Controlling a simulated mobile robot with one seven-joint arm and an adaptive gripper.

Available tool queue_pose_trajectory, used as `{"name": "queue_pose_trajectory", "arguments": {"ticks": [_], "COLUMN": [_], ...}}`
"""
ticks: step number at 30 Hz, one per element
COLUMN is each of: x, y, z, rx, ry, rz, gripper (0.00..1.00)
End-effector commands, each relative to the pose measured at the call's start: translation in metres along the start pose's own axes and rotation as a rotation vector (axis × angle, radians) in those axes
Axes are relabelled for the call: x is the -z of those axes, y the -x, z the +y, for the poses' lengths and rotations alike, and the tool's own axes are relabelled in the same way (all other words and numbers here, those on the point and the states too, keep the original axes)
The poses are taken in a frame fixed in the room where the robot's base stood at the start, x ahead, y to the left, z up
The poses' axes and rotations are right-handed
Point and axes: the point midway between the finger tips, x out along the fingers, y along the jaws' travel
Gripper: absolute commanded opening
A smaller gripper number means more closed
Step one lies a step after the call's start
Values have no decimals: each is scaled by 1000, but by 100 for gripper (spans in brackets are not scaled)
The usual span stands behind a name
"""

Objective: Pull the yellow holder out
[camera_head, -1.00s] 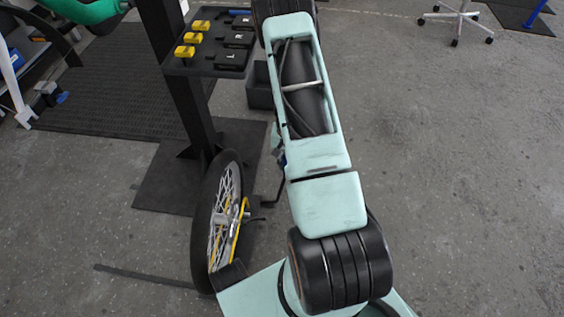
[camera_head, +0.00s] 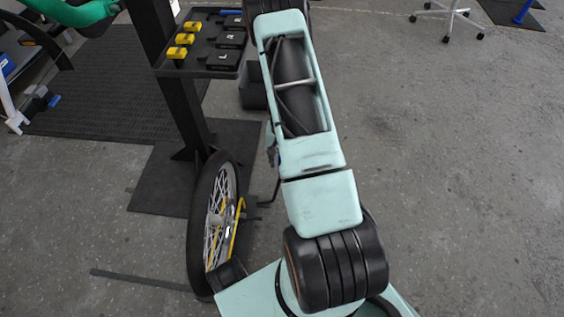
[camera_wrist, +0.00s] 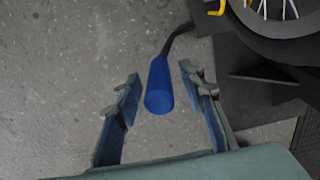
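A yellow bracket-like part (camera_head: 238,226), likely the yellow holder, stands against the side of the spoked wheel (camera_head: 214,215) in the head view. A small piece of yellow (camera_wrist: 217,8) shows at the top of the wrist view. A dark bar runs from near it to a blue handle (camera_wrist: 159,88). My gripper (camera_wrist: 160,75) is open, one finger on each side of the blue handle, with gaps visible at both sides. Whether the handle is fully between the fingers in depth, I cannot tell. My arm hides most of the gripper in the head view.
A black tray (camera_head: 198,62) on a dark post holds yellow blocks (camera_head: 186,39) and black pieces. A dark bin (camera_head: 252,92) stands behind my arm. A black base plate (camera_head: 160,185) lies under the post.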

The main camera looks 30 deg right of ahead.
Motion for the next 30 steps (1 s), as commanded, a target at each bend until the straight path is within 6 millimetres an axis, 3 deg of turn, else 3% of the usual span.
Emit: {"name": "queue_pose_trajectory", "arguments": {"ticks": [12,18,30], "x": [1,0,-1], "y": [75,102,114], "z": [-1,0,0], "rx": [1,0,-1], "ry": [1,1,0], "rz": [4,1,-1], "gripper": [37,37,37]}}
